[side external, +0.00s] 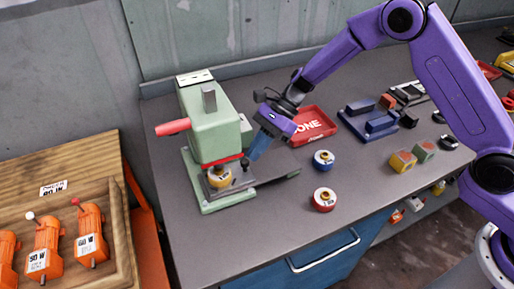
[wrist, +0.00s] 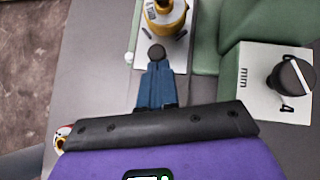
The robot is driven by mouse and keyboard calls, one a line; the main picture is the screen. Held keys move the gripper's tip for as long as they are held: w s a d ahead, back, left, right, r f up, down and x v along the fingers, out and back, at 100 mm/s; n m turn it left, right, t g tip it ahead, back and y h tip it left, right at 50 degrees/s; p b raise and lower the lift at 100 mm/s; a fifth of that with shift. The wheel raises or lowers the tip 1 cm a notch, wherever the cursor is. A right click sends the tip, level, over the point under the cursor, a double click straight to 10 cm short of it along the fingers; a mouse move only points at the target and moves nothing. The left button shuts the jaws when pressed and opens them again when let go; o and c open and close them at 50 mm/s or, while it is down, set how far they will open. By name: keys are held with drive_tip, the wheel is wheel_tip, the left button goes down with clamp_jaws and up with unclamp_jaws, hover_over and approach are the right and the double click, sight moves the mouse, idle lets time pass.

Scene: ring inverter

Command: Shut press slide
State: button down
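The press (side external: 210,125) is a pale green machine with a red handle (side external: 172,127) and a red band low on its head. A yellow part with a dark centre (side external: 220,178) sits low at the press front, under or just before the head; it also shows in the wrist view (wrist: 168,18) on a pale plate (wrist: 178,62). I take this plate to be the slide. A small black knob (wrist: 157,53) stands at the plate's near end. My gripper (side external: 250,156) has its blue fingers (wrist: 155,75) together, tips right at the knob. Whether they touch it is unclear.
A dark flat rail (side external: 278,178) extends right of the press. A blue-ringed part (side external: 323,160) and a red-ringed part (side external: 323,199) stand on the grey bench. A red tray (side external: 315,125) and a blue fixture (side external: 370,120) lie behind. Orange motors (side external: 91,235) are at left.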

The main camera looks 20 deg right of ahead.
drive_tip(key=d, duration=0.1)
drive_tip(key=w+d, duration=0.1)
drive_tip(key=d, duration=0.1)
drive_tip(key=shift+d, duration=0.2)
drive_tip(key=v, duration=1)
drive_tip(key=s+d+r+n+g+h, duration=0.1)
drive_tip(key=s+d+r+n+h, duration=0.15)
drive_tip(key=s+n, duration=0.5)
drive_tip(key=s+d+r+n+h, duration=0.1)
drive_tip(key=s+r+n+h, duration=0.3)
drive_tip(key=s, duration=0.7)
drive_tip(key=s+d+f+n+t+h, duration=0.1)
drive_tip(key=s+d+n+t, duration=0.2)
drive_tip(key=s+d+n, duration=1)
drive_tip(key=s+n, duration=0.3)
drive_tip(key=shift+f+t+h, duration=0.15)
drive_tip(key=shift+t+h, duration=0.15)
drive_tip(key=shift+h, duration=0.05)
